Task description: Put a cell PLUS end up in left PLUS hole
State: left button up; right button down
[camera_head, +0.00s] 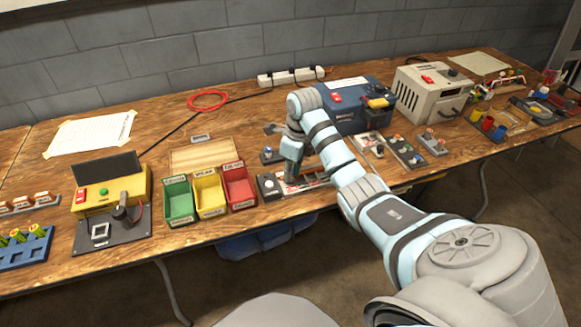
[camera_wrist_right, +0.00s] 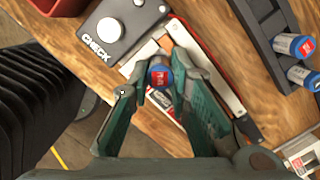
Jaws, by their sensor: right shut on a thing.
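My right gripper (camera_head: 291,172) points down over the middle of the bench, between the red bin and the blue box. In the right wrist view its teal fingers (camera_wrist_right: 160,92) are shut on a cell (camera_wrist_right: 160,74), seen end-on with a red marked face and a blue rim. The mark on that face is too small to read surely. A pale metal-edged plate with red marks (camera_wrist_right: 216,80) lies below the fingers; the gripper hides part of it. I cannot make out the left PLUS hole. My left gripper is not in view.
A grey CHECK box (camera_wrist_right: 122,28) stands beside the gripper. A dark holder (camera_wrist_right: 262,32) carries blue-rimmed cells (camera_wrist_right: 292,45). Green (camera_head: 178,201), yellow (camera_head: 209,194) and red bins (camera_head: 239,186) stand left. A blue rack (camera_head: 28,252) holds cells at far left. The blue box (camera_head: 350,112) stands behind.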

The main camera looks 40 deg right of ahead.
jog(key=shift+f+b, duration=0.3)
jog(key=shift+f, duration=0.55)
dwell(0.6)
jog(key=c, duration=1.4)
grip_release()
jog(key=shift+r, duration=0.1)
notch_tip(320, 180, up, 7)
jog(key=p, duration=0.6)
jog(key=shift+p, duration=0.4)
